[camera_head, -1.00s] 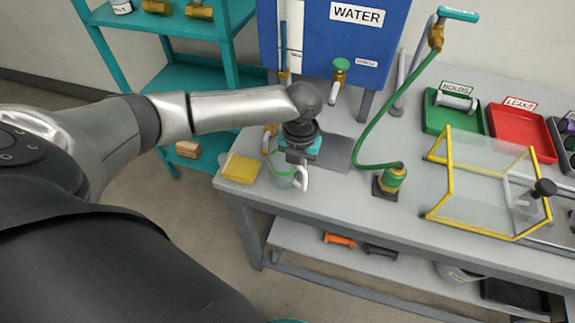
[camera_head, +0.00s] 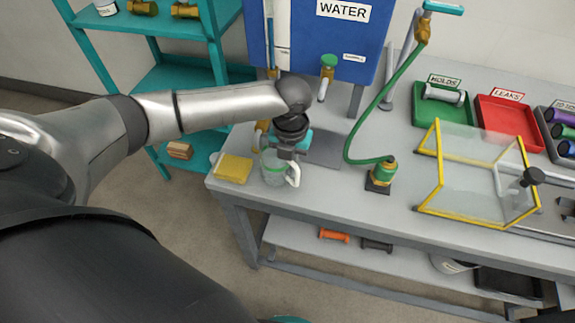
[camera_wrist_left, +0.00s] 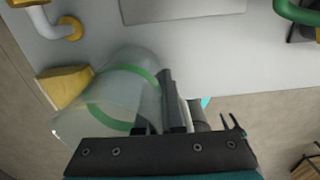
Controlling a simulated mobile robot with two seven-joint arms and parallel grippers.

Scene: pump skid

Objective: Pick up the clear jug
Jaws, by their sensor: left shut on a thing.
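The clear jug (camera_head: 272,172) has a green band and a pale handle on its right side. It is near the front left edge of the grey bench, below my left gripper (camera_head: 285,153). In the left wrist view the jug (camera_wrist_left: 118,95) lies beside the gripper fingers (camera_wrist_left: 172,105), which are shut on it at its handle side. The gripper hides part of the jug's rim and handle. I cannot tell whether the jug's base touches the bench.
A yellow sponge (camera_head: 233,168) lies left of the jug. A blue water tank (camera_head: 350,50) stands behind with a green-knobbed tap (camera_head: 328,65). A green hose (camera_head: 385,110) runs to a fitting (camera_head: 384,172) on the right. A yellow-framed clear guard (camera_head: 480,175) stands farther right.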

